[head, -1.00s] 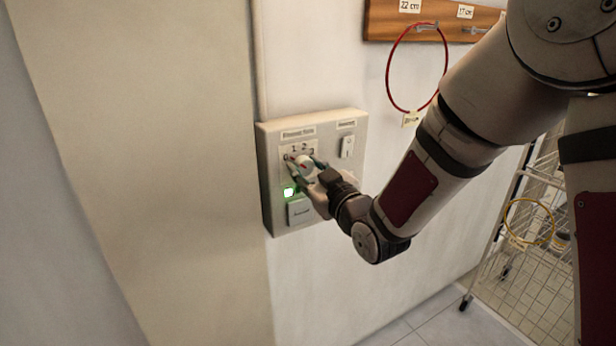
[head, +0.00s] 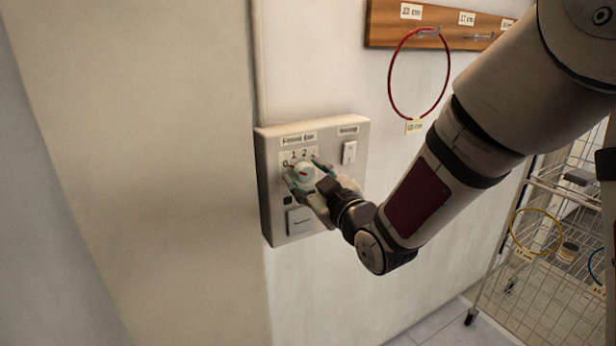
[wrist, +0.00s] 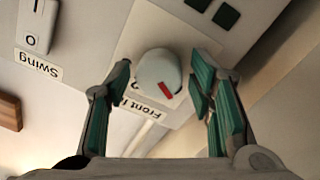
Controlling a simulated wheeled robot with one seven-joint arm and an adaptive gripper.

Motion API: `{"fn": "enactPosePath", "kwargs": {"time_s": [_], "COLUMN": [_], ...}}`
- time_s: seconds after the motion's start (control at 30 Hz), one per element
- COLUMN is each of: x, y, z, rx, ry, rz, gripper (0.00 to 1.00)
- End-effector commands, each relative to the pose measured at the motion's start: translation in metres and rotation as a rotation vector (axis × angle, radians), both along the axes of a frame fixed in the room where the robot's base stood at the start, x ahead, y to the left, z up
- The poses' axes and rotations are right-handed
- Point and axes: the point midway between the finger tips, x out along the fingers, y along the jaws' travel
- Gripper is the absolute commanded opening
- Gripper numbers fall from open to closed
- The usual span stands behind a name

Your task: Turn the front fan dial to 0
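The fan dial (head: 303,171) is a white round knob with a red mark on a wall panel (head: 270,190), under a row of numerals where 0, 1 and 2 can be read. The red mark appears to face the 0 side, at the upper left. My gripper (head: 307,176) has one finger on each side of the dial. In the wrist view, which is upside down, the dial (wrist: 158,70) sits between the green-padded fingers of my gripper (wrist: 163,68). Gaps show on both sides, so the gripper is open around the dial without visibly holding it.
A swing switch (wrist: 38,28) is at the upper right of the panel. A red ring (head: 391,80) hangs from a wooden rail. A wire cart (head: 490,280) stands at right.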

Motion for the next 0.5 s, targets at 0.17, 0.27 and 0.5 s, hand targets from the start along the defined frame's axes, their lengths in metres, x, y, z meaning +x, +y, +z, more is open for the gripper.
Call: {"fn": "enactPosePath", "kwargs": {"time_s": [0.17, 0.27, 0.5], "x": [0.000, 0.000, -0.020], "y": [0.000, 0.000, -0.013], "z": [0.000, 0.000, 0.000], "rx": [0.001, 0.001, 0.001], "ry": [0.001, 0.001, 0.001], "rz": [0.000, 0.000, -0.001], "gripper": [0.54, 0.54, 0.54]}}
